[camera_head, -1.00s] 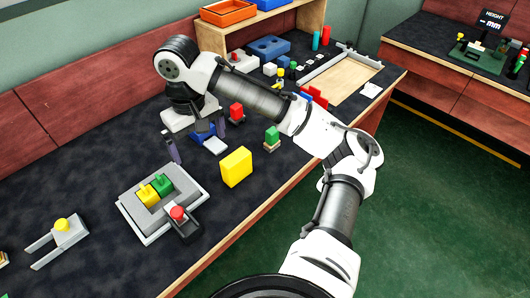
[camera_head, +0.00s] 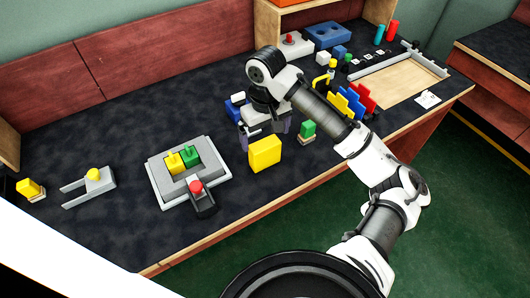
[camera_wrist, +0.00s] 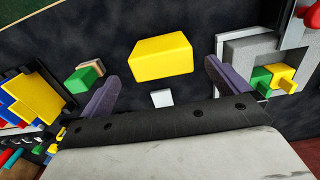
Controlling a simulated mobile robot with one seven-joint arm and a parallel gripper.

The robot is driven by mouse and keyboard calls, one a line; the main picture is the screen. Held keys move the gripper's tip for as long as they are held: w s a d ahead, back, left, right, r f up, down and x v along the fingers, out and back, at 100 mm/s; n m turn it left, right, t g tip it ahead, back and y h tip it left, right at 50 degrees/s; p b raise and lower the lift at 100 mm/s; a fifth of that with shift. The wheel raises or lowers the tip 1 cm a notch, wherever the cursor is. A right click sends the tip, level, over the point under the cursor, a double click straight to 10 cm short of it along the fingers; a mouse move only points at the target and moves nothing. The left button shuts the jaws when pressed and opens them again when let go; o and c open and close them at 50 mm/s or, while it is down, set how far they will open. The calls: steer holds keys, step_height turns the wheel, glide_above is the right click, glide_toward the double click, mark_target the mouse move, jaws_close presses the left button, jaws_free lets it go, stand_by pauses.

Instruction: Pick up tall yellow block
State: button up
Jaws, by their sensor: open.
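The tall yellow block (camera_head: 265,153) stands on the dark table near its front edge, right of the grey fixture. In the wrist view the yellow block (camera_wrist: 161,56) lies ahead of and between my fingers, apart from both. My gripper (camera_head: 264,137) is open and empty, just behind the block in the head view; it also shows in the wrist view (camera_wrist: 160,82) with its purple-grey fingers spread wide. A small white piece (camera_wrist: 162,98) lies on the table between the fingers.
A grey fixture (camera_head: 156,183) with yellow and green pieces and a red button (camera_head: 196,187) is left of the block. A green block (camera_head: 308,129) stands close on the right. Coloured panels (camera_head: 345,103) and a wooden tray (camera_head: 400,80) are farther right.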

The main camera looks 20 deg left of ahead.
mark_target(265, 144)
steer(key=shift+a+f+p, duration=0.15)
steer(key=shift+f+p, duration=0.6)
steer(key=shift+f, duration=2.05)
steer(key=shift+c, duration=0.3)
steer(key=c, duration=1)
